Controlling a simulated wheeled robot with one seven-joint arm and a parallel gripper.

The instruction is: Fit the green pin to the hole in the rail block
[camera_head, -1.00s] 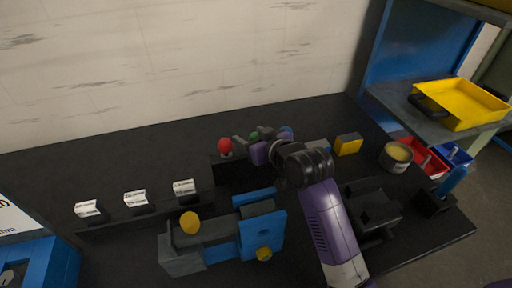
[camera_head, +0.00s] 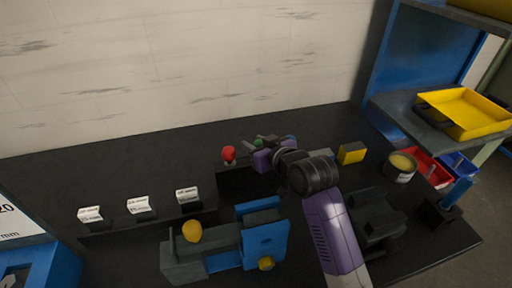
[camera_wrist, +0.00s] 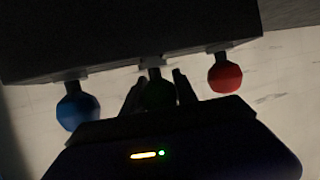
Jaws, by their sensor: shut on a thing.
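The green pin (camera_wrist: 158,92) shows its round knob between the two fingers of my gripper (camera_wrist: 157,88) in the wrist view. The fingers are shut on it. Its neck meets the face of a dark block (camera_wrist: 130,30), between a blue-knobbed pin (camera_wrist: 77,107) and a red-knobbed pin (camera_wrist: 224,75). In the head view my gripper (camera_head: 264,157) is at this dark block (camera_head: 240,184), and only a little of the green pin (camera_head: 259,141) shows. How deep the pin sits is hidden. I cannot tell which part is the rail block or see its hole.
A grey and blue fixture (camera_head: 225,246) with yellow knobs stands in front. White-labelled blocks (camera_head: 139,205) are at the left. A yellow block (camera_head: 351,153), a round tin (camera_head: 400,167) and a black holder (camera_head: 375,215) are at the right. The back left of the bench is clear.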

